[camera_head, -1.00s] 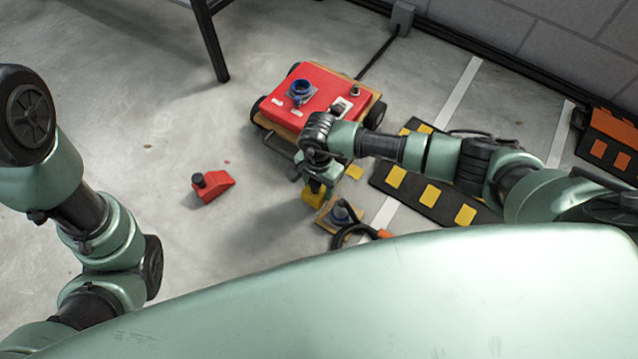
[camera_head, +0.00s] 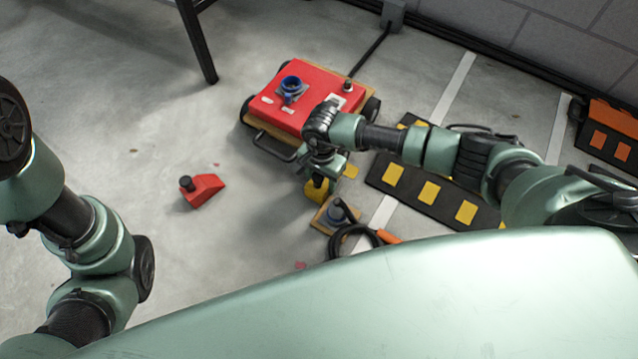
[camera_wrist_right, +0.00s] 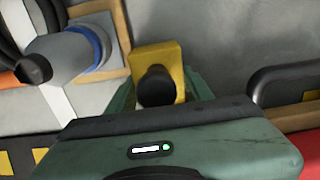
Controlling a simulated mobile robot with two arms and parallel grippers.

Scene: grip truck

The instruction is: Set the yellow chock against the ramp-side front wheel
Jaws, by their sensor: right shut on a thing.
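The yellow chock (camera_head: 316,193) is in my right gripper (camera_head: 319,174), near the floor in front of the red truck (camera_head: 309,105). In the right wrist view the chock (camera_wrist_right: 158,56) has a black knob (camera_wrist_right: 157,87), and my right gripper's green fingers (camera_wrist_right: 161,97) are shut on it from both sides. The truck's front handle (camera_head: 274,147) is just left of the gripper. One wheel (camera_head: 371,109) shows on the ramp side, farther back; my arm hides the ramp-side front corner, so I cannot see that wheel. My left arm shows at left, its gripper out of frame.
The black ramp with yellow patches (camera_head: 432,191) lies right of the truck. A wooden block with a grey-blue plug (camera_head: 332,213) and a cable with an orange handle (camera_head: 386,237) lie close to the chock. A red chock (camera_head: 207,188) sits left on open floor.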

